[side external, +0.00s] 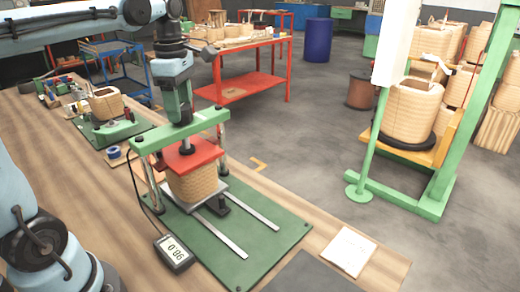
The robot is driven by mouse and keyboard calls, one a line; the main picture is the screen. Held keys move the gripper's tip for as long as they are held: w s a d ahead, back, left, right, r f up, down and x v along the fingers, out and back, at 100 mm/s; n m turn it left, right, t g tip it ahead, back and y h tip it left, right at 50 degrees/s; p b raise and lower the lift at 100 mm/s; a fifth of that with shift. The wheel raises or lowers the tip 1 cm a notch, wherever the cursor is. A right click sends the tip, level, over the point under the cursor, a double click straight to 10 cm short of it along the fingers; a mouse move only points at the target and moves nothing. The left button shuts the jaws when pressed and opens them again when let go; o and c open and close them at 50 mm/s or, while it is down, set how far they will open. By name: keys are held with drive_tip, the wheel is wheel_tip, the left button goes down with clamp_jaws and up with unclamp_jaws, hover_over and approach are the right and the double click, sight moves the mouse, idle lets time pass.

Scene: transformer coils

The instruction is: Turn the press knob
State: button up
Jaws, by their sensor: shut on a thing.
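The green press stands on a green base plate (262,222) on the wooden bench. Its green crossbeam (208,120) spans metal posts. A red pressing plate (190,157) sits under the beam on top of a tan wound coil (194,183), seeming to touch it. My gripper (181,118) points down at the top middle of the crossbeam, where the press knob is. It is shut on the knob, which is mostly hidden by the gripper.
A display box (174,253) with digits is cabled to the press. Metal rails (250,208) run forward on the base plate. A white paper (347,250) lies at the bench's right. Another coil (106,103) stands on a fixture behind left. A green frame (437,190) stands on the floor to the right.

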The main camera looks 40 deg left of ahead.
drive_tip(key=n, duration=0.6)
drive_tip(key=shift+n, duration=0.3)
drive_tip(key=n, duration=0.6)
drive_tip(key=shift+n, duration=0.4)
drive_tip(key=o, duration=1)
drive_tip(key=shift+o, duration=0.2)
drive_tip(key=shift+r, duration=0.1)
wheel_tip(320, 180, up, 12)
